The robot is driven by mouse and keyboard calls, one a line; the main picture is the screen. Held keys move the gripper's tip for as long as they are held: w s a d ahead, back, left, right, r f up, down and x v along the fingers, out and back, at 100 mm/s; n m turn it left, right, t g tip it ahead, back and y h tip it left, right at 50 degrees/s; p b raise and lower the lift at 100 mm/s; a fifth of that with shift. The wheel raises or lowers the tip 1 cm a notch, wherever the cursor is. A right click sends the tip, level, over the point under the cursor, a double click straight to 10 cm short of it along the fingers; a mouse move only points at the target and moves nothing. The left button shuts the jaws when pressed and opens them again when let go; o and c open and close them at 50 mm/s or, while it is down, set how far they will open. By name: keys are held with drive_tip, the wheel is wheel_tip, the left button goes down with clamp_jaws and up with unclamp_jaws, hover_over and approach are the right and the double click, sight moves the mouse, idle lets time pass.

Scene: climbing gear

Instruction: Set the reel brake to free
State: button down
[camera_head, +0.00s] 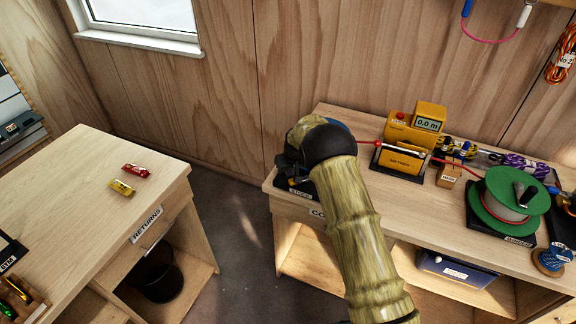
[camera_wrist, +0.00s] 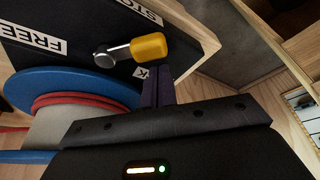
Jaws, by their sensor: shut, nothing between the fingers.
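In the wrist view the brake lever has a yellow knob (camera_wrist: 149,47) on a short metal arm from a round pivot (camera_wrist: 104,57) on a black panel. The lever points right, away from the white FREE label (camera_wrist: 34,36). Another label, mostly hidden, shows a "K" just below the lever. My gripper (camera_wrist: 157,72) is shut and empty, its dark fingertips right beside the knob; I cannot tell whether they touch it. The reel (camera_wrist: 70,82) has a blue flange and red cord, left of the fingers. In the head view my arm hides the gripper and lever.
On the bench (camera_head: 440,212), right of my arm, stand a yellow meter (camera_head: 400,160), a small tagged block (camera_head: 449,172) and a green winder reel (camera_head: 510,205). The returns table (camera_head: 80,190) is at left with two carabiner-like pieces. Floor shows between.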

drive_tip(key=shift+s+d, duration=0.2)
drive_tip(key=shift+s, duration=0.2)
